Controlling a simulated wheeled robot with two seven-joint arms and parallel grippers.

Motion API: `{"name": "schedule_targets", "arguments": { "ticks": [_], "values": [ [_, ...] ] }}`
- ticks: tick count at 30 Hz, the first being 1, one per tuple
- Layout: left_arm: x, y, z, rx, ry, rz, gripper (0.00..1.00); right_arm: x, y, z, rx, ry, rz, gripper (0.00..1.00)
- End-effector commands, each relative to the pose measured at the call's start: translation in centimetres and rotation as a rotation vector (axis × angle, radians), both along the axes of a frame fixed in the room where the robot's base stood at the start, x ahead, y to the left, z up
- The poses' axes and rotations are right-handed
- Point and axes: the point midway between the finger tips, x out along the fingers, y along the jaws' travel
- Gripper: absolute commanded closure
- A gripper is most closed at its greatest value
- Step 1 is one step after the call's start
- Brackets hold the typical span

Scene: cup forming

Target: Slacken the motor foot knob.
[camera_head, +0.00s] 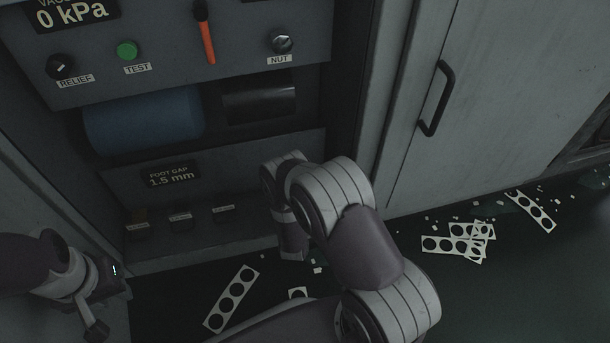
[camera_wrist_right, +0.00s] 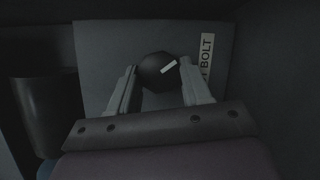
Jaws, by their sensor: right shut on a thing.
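A round black knob (camera_wrist_right: 157,71) with a white pointer line sits on a grey panel in the right wrist view. The pointer slants up to the right. A label (camera_wrist_right: 207,62) beside it reads "BOLT", its start hidden by a finger. My right gripper (camera_wrist_right: 160,84) has one finger on each side of the knob and is shut on it. In the head view, my right arm covers that spot, and the knob cannot be made out. A "FOOT GAP 1.5 mm" display (camera_head: 170,175) shows on the machine. My left gripper (camera_head: 98,310) is at the lower left, away from the panel; its finger opening is unclear.
Above are a relief knob (camera_head: 61,66), a green test button (camera_head: 127,50), an orange-red lever (camera_head: 206,40) and a nut knob (camera_head: 283,43). A blue cylinder (camera_head: 145,118) lies in the recess. Punched strips (camera_head: 232,299) litter the dark floor. A cabinet handle (camera_head: 437,98) juts out at right.

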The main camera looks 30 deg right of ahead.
Motion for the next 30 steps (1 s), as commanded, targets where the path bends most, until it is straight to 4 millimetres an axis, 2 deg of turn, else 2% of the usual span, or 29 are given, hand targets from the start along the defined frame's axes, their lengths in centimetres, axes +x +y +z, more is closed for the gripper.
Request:
{"name": "schedule_targets", "arguments": {
  "ticks": [16, 17, 19, 30],
  "values": [
    [0.00, 0.00, -0.10, 0.000, 0.000, 0.000, 0.65, 0.00, 0.07, -0.09, -0.022, 0.007, 0.003, 0.82],
    [0.00, 0.00, -0.10, 0.000, 0.000, 0.000, 0.65, 0.00, 0.07, -0.09, -0.022, 0.007, 0.004, 0.48],
    [0.00, 0.00, -0.10, 0.000, 0.000, 0.000, 0.65, 0.00, 0.06, -0.08, -0.022, 0.007, 0.003, 0.26],
    [0.01, 0.00, -0.14, 0.000, 0.000, 0.000, 0.65, 0.01, 0.02, -0.11, -0.023, 0.006, 0.002, 0.26]
  ]
}}
